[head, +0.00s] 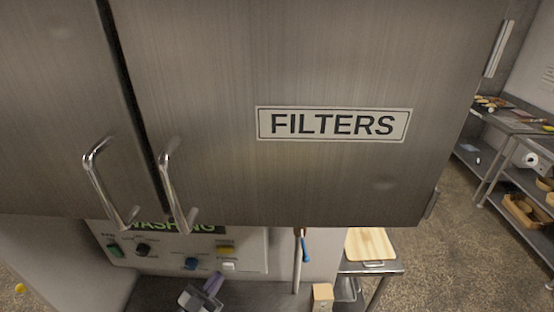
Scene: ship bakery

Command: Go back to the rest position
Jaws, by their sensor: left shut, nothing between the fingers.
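My left gripper (213,284) shows at the bottom of the head view, below the washing panel (210,248). Its fingers are shut with nothing between them. It is apart from the cupboard handles above it. My right gripper is not in the view.
A steel cupboard with a "FILTERS" door (300,60) fills the upper view, its two doors shut. Two bar handles, left (105,185) and right (172,190), stick out. A wooden board (370,244) lies on a stand at lower right. Steel shelving (515,125) stands far right beyond open floor.

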